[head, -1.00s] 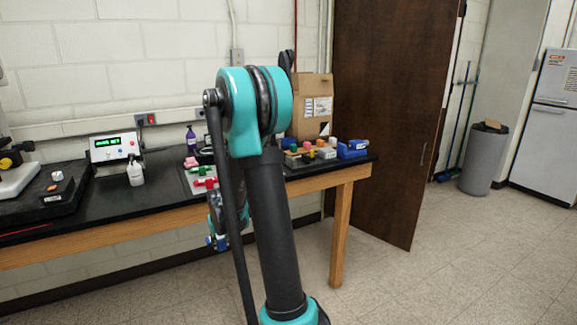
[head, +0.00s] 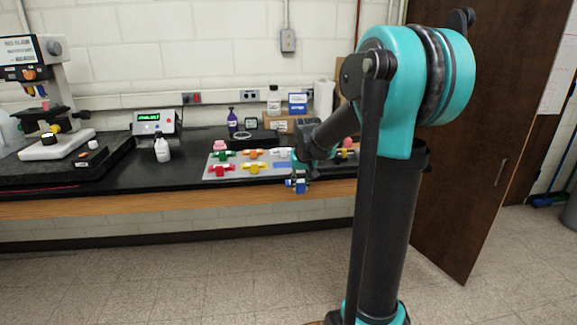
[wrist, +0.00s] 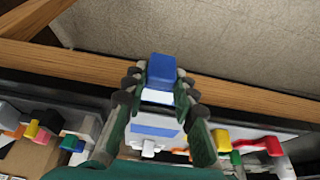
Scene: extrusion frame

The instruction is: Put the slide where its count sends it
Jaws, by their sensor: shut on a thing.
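My gripper (head: 299,178) is shut on a blue-and-white piece (wrist: 162,70) and holds it in front of the bench's edge. The piece's blue end points away from the wrist, with a white band behind it. It also shows as a small blue shape in the head view (head: 297,186). I cannot tell whether it is the slide. A grey tray (head: 235,174) on the bench carries several coloured pieces, among them a red one (head: 222,169), a yellow one (head: 256,168) and a green one (head: 224,155). A grey box with a green display (head: 149,117) stands to the left; its digits are unreadable.
A white bottle (head: 162,150) is beside the display box. A purple bottle (head: 232,122) stands behind the tray. The floor before the bench is clear. My arm hides the bench's right part.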

